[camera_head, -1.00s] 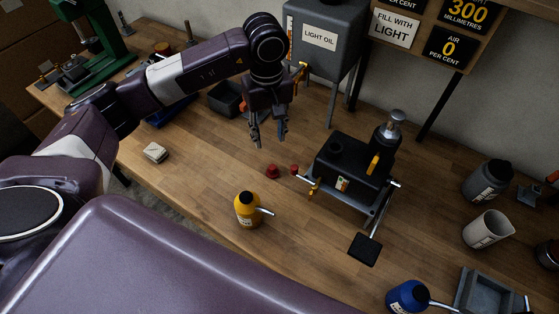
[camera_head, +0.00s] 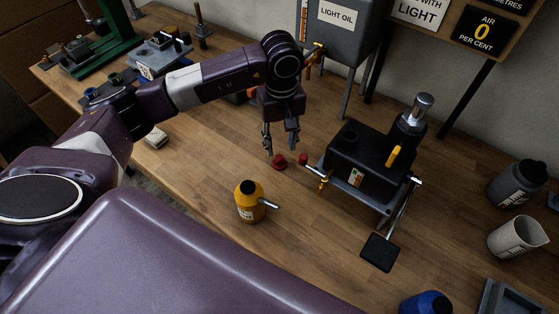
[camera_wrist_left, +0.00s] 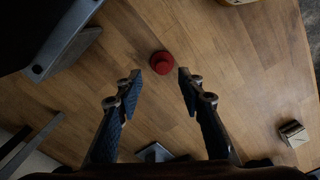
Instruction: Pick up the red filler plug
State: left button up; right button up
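The red filler plug (camera_head: 279,161) lies on the wooden bench, left of the black pump unit (camera_head: 362,160). A smaller red knob (camera_head: 303,159) sits beside it, by the pump's near-left end. My left gripper (camera_head: 281,152) points down just above and behind the plug, open and empty. In the left wrist view the plug (camera_wrist_left: 162,62) lies a little beyond the gap between the spread fingertips (camera_wrist_left: 161,79), apart from both. My right gripper is in neither view.
A yellow oil bottle (camera_head: 250,201) stands in front of the plug. A light oil tank (camera_head: 340,30) on legs stands behind. A small pale block (camera_head: 155,138) lies to the left.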

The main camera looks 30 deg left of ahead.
aim_at(279, 156)
pick_arm(q)
jog(key=f+p, duration=0.1)
jog(key=f, duration=0.1)
jog(key=f+p, duration=0.1)
jog(key=f, duration=0.1)
jog(key=shift+s+a+p, duration=0.15)
jog(key=shift+a+p, duration=0.05)
jog(key=shift+p, duration=0.1)
jog(key=shift+f, duration=0.7)
grip_shut()
